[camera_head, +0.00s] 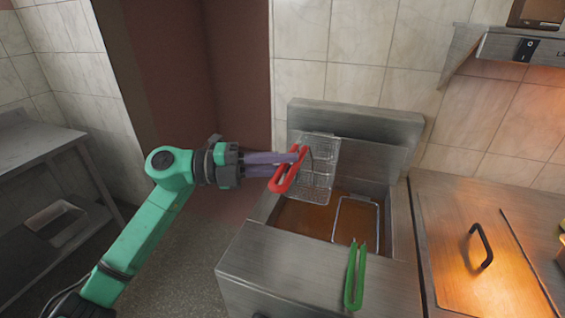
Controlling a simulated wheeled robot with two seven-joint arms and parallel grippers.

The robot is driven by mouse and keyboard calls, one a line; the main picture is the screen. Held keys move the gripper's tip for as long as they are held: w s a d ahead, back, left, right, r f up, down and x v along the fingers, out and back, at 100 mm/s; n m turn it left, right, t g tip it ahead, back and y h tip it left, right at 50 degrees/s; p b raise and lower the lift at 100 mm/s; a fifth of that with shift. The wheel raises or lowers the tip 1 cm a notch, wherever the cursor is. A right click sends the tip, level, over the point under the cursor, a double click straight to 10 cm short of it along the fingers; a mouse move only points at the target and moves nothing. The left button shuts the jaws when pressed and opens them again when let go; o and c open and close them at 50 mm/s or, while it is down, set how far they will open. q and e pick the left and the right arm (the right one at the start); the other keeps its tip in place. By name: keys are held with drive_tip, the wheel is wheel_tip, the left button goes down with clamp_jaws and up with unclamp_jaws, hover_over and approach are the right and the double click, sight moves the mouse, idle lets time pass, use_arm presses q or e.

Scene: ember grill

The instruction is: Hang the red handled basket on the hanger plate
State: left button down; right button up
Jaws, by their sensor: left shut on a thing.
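The red handled basket is a wire mesh basket (320,160) with a red handle (281,181). My left gripper (294,160) comes in from the left and is shut on the red handle. The basket is held tilted above the left part of the fryer's oil well, in front of the fryer's upright metal back (372,125). I cannot clearly make out the hanger plate; the basket hides part of the back. My right gripper is not in view.
A green handled basket (354,275) sits at the right of the oil well (313,219), its handle over the fryer's front top. A lidded counter (450,245) with a black handle stands to the right. A metal shelf table (35,150) stands at the far left.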

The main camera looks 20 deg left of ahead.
use_arm(q)
drive_tip(key=shift+f, duration=0.25)
drive_tip(key=c, duration=0.8)
unclamp_jaws()
drive_tip(key=shift+s, duration=0.1)
drive_tip(key=shift+o, duration=0.2)
drive_tip(key=shift+f, duration=0.1)
